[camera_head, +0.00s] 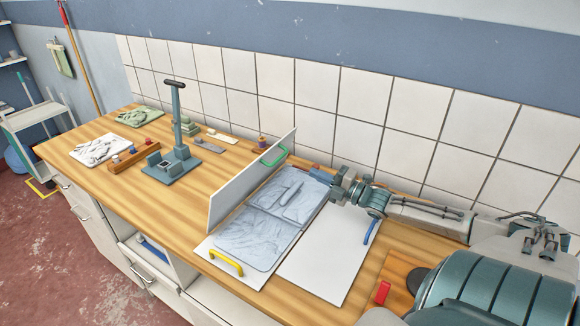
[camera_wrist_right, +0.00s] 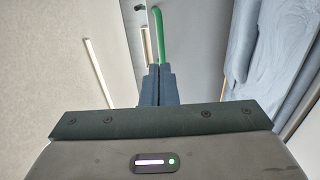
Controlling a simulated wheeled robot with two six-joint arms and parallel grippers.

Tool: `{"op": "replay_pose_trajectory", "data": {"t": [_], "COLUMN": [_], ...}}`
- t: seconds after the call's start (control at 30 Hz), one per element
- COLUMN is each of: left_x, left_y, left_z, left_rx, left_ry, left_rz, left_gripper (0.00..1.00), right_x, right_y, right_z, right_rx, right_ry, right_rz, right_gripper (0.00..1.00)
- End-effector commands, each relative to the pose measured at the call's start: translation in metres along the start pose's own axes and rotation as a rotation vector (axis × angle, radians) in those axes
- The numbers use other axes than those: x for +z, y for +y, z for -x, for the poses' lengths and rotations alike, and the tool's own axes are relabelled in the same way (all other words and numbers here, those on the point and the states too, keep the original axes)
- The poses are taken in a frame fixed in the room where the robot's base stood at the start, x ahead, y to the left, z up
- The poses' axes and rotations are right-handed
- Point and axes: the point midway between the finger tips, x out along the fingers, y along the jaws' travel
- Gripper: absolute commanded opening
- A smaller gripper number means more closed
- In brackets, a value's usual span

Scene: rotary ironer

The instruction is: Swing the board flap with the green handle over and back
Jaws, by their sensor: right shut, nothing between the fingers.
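The white board flap (camera_head: 245,185) stands upright, leaning slightly, along the left edge of the flat board with grey-blue cloth. Its green handle (camera_head: 274,155) is near the flap's far end. My right gripper (camera_head: 336,180) is shut and empty, to the right of the green handle and apart from it in the head view. In the right wrist view the shut fingers (camera_wrist_right: 158,72) point toward the green handle (camera_wrist_right: 159,35), which shows just beyond the fingertips; whether they touch cannot be told. My left gripper is not in view.
The cloth (camera_head: 262,228) lies on the board with a yellow handle (camera_head: 226,262). A white panel (camera_head: 325,258) with a blue handle (camera_head: 371,231) lies flat to the right. A press stand (camera_head: 176,130) stands left of the flap; bare wood lies between. A tiled wall is behind.

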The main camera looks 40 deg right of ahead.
Motion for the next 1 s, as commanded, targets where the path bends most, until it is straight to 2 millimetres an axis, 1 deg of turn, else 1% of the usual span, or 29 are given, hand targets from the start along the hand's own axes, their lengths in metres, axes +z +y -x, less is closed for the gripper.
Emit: {"op": "replay_pose_trajectory", "data": {"t": [0.03, 0.1, 0.4, 0.67, 0.7, 1.0], "left_x": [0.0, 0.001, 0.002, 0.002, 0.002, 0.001], "left_y": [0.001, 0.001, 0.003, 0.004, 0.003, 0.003], "left_z": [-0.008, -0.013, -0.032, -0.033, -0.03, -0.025], "left_rx": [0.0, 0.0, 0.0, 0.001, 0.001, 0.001], "left_ry": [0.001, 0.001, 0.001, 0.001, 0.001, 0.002], "left_rz": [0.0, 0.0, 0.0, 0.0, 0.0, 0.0], "left_gripper": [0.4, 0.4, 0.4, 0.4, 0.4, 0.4], "right_x": [0.0, 0.0, 0.0, 0.0, 0.0, 0.0], "right_y": [-0.002, -0.003, -0.002, 0.001, 0.002, 0.001], "right_z": [-0.008, -0.018, -0.056, -0.077, -0.08, -0.093], "right_rx": [0.007, 0.006, 0.006, 0.004, 0.004, 0.002], "right_ry": [-0.002, 0.0, -0.002, -0.002, -0.003, -0.001], "right_rz": [0.0, 0.0, 0.0, 0.0, 0.0, -0.001], "right_gripper": [0.0, 0.0, 0.0, 0.0, 0.0, 0.0]}}
